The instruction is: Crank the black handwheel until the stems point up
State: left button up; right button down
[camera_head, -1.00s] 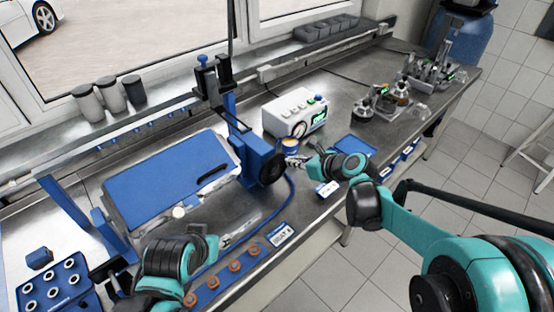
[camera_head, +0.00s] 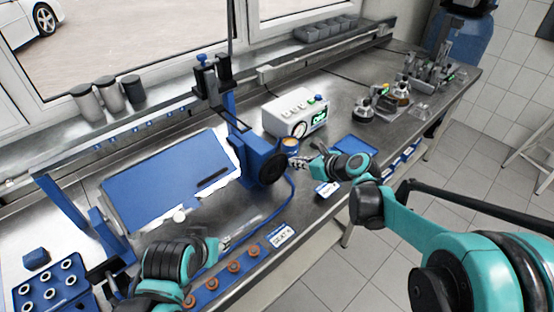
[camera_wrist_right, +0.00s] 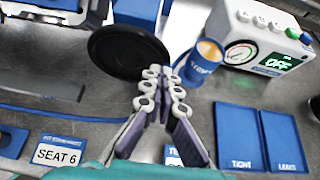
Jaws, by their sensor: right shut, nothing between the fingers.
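The black handwheel (camera_head: 272,169) is on the near right end of the blue rotating fixture (camera_head: 255,150). It shows as a dark disc in the right wrist view (camera_wrist_right: 128,50). My right gripper (camera_head: 296,162) is shut and empty just right of the wheel. In the right wrist view its fingertips (camera_wrist_right: 163,72) overlap the wheel's right edge; I cannot tell if they touch. A large blue-faced block (camera_head: 165,185) lies tilted in the fixture.
A gauge box (camera_head: 297,115) and an orange-topped blue cup (camera_wrist_right: 205,60) stand right of the wheel. A SEAT label (camera_head: 282,236) and a rail of orange rings (camera_head: 233,266) line the front edge.

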jog(key=shift+f, duration=0.1)
jog(key=shift+w+d+f+b, duration=0.15)
jog(key=shift+d+f+b, duration=0.05)
jog(key=shift+f+b, duration=0.15)
jog(key=shift+w+d+f+b, duration=0.1)
jog(key=shift+w+f+b, duration=0.05)
jog(key=shift+f+b, duration=0.25)
dwell(0.3)
jog(key=shift+f+b, duration=0.35)
jog(key=shift+f, duration=0.1)
jog(key=shift+d, duration=0.1)
